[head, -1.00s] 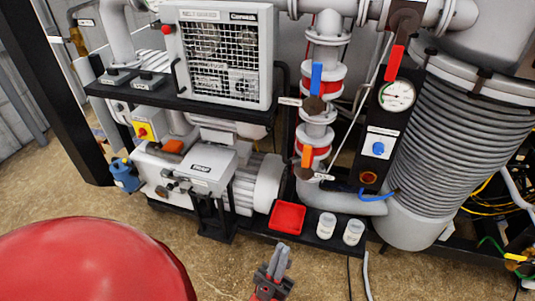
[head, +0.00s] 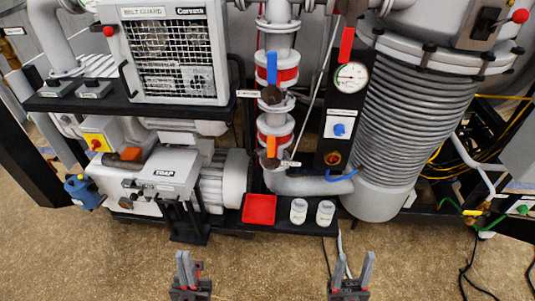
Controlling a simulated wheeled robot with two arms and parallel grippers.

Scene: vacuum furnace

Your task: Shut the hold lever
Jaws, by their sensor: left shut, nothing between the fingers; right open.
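Several levers are on the pipework and panel, and their small labels are too small to read, so I cannot tell which is the hold lever. A red lever (head: 347,45) points up above the gauge. A blue lever (head: 271,68) stands upright on the vertical pipe, and an orange lever (head: 271,147) stands upright below it. My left gripper (head: 186,268) is shut and empty, low in front of the pump. My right gripper (head: 350,270) is open and empty, low in front of the ribbed column. Both are well apart from the levers.
A black shelf (head: 130,106) carries the belt guard cage (head: 175,60). A red tray (head: 259,209) and two white jars (head: 299,211) sit on the low base. A ribbed column (head: 412,125) stands right. Cables lie on the floor at right. The floor in front is otherwise clear.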

